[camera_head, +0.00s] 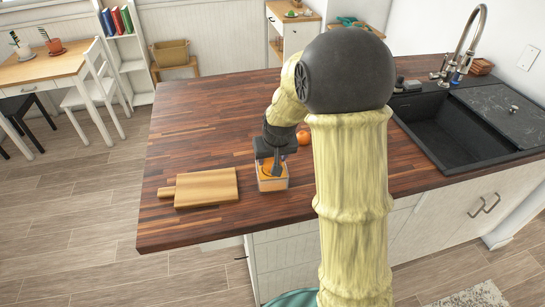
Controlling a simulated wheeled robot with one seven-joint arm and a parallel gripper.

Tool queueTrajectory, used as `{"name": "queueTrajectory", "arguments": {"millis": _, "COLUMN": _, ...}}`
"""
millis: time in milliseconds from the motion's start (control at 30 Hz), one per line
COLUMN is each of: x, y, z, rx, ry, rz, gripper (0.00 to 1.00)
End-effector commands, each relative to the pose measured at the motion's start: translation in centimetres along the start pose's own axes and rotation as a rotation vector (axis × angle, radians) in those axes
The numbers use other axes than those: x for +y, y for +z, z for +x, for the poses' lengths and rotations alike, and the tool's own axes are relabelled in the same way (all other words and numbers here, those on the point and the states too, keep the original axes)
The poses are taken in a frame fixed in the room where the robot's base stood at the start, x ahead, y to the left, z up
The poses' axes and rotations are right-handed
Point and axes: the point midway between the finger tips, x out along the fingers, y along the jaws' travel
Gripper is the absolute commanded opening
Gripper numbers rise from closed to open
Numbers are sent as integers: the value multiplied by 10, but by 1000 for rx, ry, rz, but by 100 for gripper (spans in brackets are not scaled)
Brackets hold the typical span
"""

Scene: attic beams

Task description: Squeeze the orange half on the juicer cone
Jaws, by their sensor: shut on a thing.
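My gripper (276,164) points down over the juicer (272,186), a small clear box-like container near the front edge of the counter. The gripper is shut on the orange half (267,171), which shows as an orange patch at the top of the juicer. The cone is hidden by the gripper and the orange half, so I cannot tell how firmly the half sits on it. Another orange piece (304,137) lies on the counter behind and to the right of the juicer, partly beside my arm.
A wooden cutting board (207,187) lies left of the juicer on the dark wooden counter (190,125). A black sink (450,125) with a tall faucet (462,40) is at the right. The counter's back left is clear. My arm blocks the middle right.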

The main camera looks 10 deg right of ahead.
Motion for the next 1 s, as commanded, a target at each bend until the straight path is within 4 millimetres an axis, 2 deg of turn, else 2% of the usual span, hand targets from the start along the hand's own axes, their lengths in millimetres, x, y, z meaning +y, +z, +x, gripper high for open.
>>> {"name": "queueTrajectory", "arguments": {"millis": 700, "x": -4, "y": 1, "z": -1, "rx": -9, "ry": 177, "rz": 418, "gripper": 30}}
{"name": "queueTrajectory", "arguments": {"millis": 1000, "x": -2, "y": 2, "z": 1, "rx": -6, "ry": 186, "rz": 444, "gripper": 30}}
